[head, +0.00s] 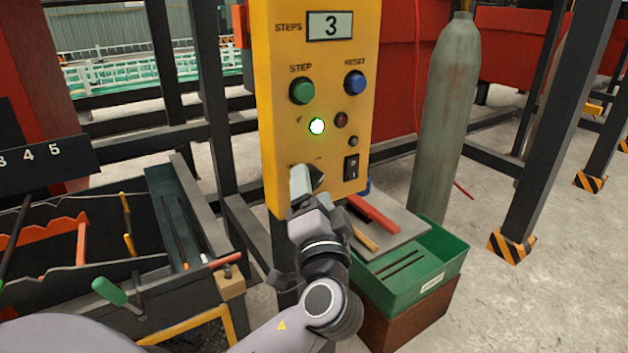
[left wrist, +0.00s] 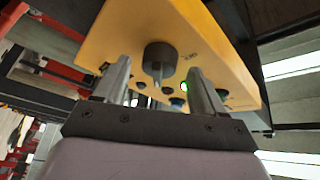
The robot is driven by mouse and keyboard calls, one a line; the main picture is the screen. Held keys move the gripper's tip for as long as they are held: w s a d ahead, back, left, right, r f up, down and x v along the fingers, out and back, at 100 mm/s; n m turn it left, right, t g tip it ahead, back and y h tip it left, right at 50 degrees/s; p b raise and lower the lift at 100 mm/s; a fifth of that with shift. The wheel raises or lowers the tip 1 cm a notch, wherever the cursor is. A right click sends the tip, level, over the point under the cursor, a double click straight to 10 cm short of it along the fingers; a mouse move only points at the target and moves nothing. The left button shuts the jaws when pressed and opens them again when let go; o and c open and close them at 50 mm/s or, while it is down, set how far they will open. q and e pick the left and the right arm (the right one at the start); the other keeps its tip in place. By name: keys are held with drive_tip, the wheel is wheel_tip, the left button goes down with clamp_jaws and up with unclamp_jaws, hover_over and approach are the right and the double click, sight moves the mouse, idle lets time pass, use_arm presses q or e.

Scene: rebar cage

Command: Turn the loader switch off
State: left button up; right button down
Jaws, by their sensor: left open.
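A yellow control panel (head: 338,80) hangs upright in the middle of the head view. A black rotary knob (left wrist: 159,56) with a pointed grip sits at its lower part, mostly hidden by my gripper in the head view. My left gripper (head: 303,180) is open in front of the knob. In the left wrist view the fingers of my left gripper (left wrist: 160,75) stand on either side of the knob; I cannot tell if they touch it. A black rocker switch (head: 351,167) is at the panel's lower right. The label by the knob is unreadable. My right gripper is out of view.
The panel also has a green STEP button (head: 302,91), a blue RESET button (head: 355,82), a lit green lamp (head: 317,126) and a display (head: 330,26) reading 3. A green bin (head: 424,277) stands below right. A grey gas cylinder (head: 441,120) stands behind it.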

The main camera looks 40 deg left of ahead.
use_arm(q)
drive_tip(key=shift+w+a+r, duration=0.1)
drive_tip(key=shift+w+a, duration=0.35)
drive_tip(key=shift+w, duration=0.05)
